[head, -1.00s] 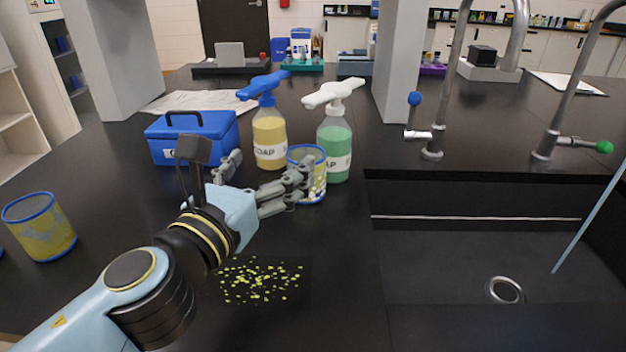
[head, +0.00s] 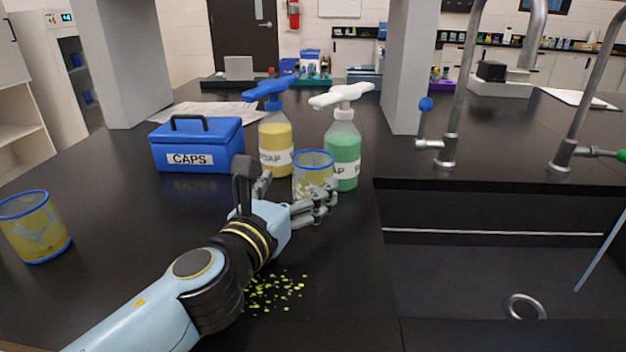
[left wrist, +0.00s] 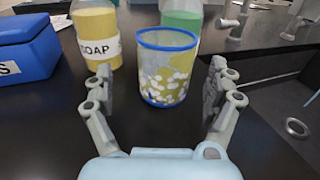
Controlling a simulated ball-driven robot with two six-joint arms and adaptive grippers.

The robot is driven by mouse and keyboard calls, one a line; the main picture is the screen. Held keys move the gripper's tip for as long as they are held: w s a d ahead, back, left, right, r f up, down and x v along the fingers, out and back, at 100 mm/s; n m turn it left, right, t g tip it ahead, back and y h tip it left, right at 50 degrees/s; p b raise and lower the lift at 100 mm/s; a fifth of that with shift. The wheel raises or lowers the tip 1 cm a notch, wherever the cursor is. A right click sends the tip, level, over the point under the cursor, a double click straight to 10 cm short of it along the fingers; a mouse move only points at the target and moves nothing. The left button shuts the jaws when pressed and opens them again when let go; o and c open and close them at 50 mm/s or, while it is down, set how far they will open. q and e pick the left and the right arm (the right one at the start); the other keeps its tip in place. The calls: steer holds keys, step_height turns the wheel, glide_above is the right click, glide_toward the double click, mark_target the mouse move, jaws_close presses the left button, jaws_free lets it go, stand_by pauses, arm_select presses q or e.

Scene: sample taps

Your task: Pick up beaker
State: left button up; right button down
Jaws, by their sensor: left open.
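A clear beaker with a blue rim and yellow and white residue (head: 313,170) stands upright on the black bench, in front of the soap bottles. It also shows in the left wrist view (left wrist: 165,68), just beyond and between my fingers. My left gripper (head: 291,199) is open, its fingers spread to either side in front of the beaker; in the left wrist view the gripper (left wrist: 160,88) holds nothing. A second yellow-stained beaker with blue rims (head: 34,227) stands at the far left of the bench. My right gripper is not in view.
A yellow soap bottle (head: 275,139) and a green soap bottle (head: 343,150) stand close behind the beaker. A blue CAPS box (head: 197,146) sits left of them. Yellow-green specks (head: 275,291) lie under my arm. A sink (head: 470,265) opens at right.

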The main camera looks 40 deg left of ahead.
mark_target(305, 184)
arm_select(q)
steer(key=x, duration=0.4)
steer(key=shift+w+d+f, duration=0.1)
steer(key=shift+d, duration=0.25)
steer(key=shift+w+a+p, duration=0.15)
steer(key=shift+w+p, duration=0.15)
steer(key=shift+w, duration=0.1)
steer(key=c, duration=1.1)
